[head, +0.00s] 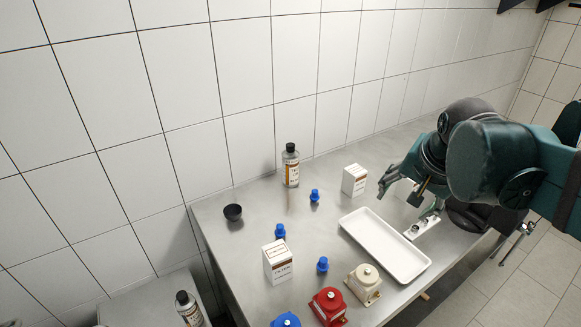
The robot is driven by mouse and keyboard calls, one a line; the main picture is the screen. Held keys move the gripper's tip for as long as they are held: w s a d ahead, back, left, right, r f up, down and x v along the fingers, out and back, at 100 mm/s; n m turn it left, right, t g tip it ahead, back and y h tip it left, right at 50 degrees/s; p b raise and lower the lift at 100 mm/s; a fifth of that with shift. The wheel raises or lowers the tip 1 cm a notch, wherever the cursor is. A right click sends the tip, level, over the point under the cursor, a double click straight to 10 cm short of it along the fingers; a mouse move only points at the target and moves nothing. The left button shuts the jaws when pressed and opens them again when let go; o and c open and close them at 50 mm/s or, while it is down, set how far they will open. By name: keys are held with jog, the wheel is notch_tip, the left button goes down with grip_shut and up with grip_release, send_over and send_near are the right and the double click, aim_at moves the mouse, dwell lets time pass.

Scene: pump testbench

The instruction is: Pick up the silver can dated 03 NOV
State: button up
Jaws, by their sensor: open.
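I cannot make out a silver can or a 03 NOV date. A grey bottle (291,171) with a black cap and a white and brown label stands upright at the back of the steel table. A similar bottle (188,310) shows at the lower left, cut off by the frame. Small metallic pieces (416,229) sit on a white plate near my arm, too small to identify. My gripper (382,180) is open and empty above the table, right of a white box (354,180) and beyond the white tray.
The empty white tray (384,246) lies mid-table. Several blue fittings, including one (315,196), stand around. A black cup (233,212), a filter box (277,263), a red unit (328,307) and a cream unit (364,285) also occupy the table. A tiled wall runs behind.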

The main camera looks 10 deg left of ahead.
jog(key=w+a+r+m+g+p, duration=0.1)
jog(key=w+a+r+m+p, duration=0.1)
jog(key=w+a, duration=0.3)
jog(key=w+a+r+m+g+p, duration=0.1)
jog(key=w+a+r+m, duration=0.15)
jog(key=w, duration=0.55)
jog(key=m+g+p, duration=0.2)
jog(key=m+p, duration=0.4)
send_over(291, 144)
jog(key=s+d, duration=0.5)
jog(key=d, duration=0.5)
notch_tip(291, 144, down, 5)
jog(key=w+a+f+m+p, duration=0.1)
jog(key=a+f, duration=0.1)
jog(key=a, duration=0.1)
jog(key=w+a+f+m+p, duration=0.1)
jog(key=w+a+f, duration=0.1)
jog(key=a, duration=0.1)
jog(key=w+a+f+m+g, duration=0.1)
jog(key=a+f, duration=0.1)
jog(key=a, duration=0.1)
jog(key=shift+w+f+h+p, duration=0.25)
jog(key=shift+w+h+p, duration=0.05)
jog(key=shift+w+p, duration=0.1)
jog(key=shift+w+a+f+m, duration=0.1)
jog(key=shift+a+f+m, duration=0.25)
jog(key=shift+a, duration=0.15)
jog(key=shift+f, duration=1.3)
